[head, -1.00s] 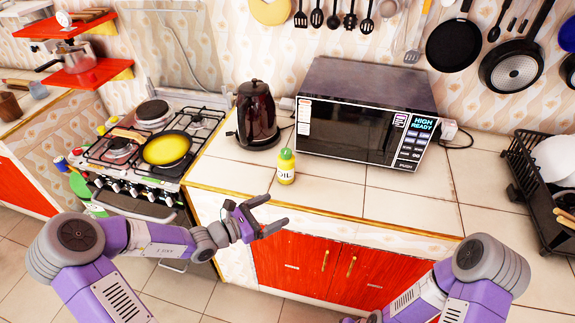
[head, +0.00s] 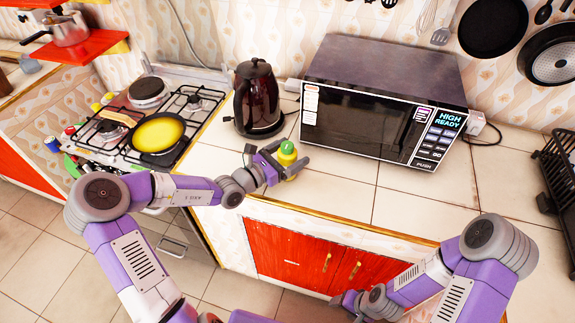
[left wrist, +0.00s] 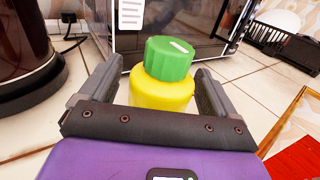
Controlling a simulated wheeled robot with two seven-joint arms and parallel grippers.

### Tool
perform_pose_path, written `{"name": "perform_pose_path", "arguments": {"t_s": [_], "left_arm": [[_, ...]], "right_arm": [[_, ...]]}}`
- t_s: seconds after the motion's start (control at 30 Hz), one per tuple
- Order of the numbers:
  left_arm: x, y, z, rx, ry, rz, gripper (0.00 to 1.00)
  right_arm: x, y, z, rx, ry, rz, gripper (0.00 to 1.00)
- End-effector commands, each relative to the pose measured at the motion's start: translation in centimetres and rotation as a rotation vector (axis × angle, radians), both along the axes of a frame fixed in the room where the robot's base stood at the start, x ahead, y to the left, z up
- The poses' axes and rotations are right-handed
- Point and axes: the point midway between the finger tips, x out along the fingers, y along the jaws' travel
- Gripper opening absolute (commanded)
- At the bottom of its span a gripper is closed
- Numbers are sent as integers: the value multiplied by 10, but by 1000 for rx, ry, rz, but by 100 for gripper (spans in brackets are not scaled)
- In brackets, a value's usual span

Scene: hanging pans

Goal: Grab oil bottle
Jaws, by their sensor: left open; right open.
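The oil bottle (head: 288,154) is yellow with a green cap and stands upright on the tiled counter in front of the microwave. My left gripper (head: 284,166) is open at the bottle and partly hides its lower body in the head view. In the left wrist view the bottle (left wrist: 165,82) stands between the two open fingers of my left gripper (left wrist: 160,85), with a visible gap by the left finger; its lower part is hidden by the gripper. My right gripper (head: 348,303) is low in front of the red cabinet, away from the bottle.
A dark kettle (head: 257,98) stands left of the bottle, and a microwave (head: 385,110) stands close behind it. A stove with a yellow-filled pan (head: 158,133) is at the left. A dish rack (head: 560,175) is at the right. The counter's front right is clear.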

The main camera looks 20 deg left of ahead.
Motion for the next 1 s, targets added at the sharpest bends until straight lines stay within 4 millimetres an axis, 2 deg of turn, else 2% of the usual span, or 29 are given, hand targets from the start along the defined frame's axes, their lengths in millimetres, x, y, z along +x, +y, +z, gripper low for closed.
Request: {"name": "perform_pose_path", "arguments": {"t_s": [0.1, 0.33, 0.7, 1.0], "left_arm": [[7, -5, 0, -1, -1, -1, 90], [7, -5, 1, 1, -1, 0, 89], [7, -5, 1, 1, 0, -1, 32], [7, -5, 6, 2, -2, -1, 30]], "right_arm": [[0, 0, -3, 0, 0, 0, 63], [0, 0, -2, 0, -1, 0, 63], [0, 0, -2, 0, -1, 0, 63], [0, 0, 1, 0, -1, 0, 63]]}}
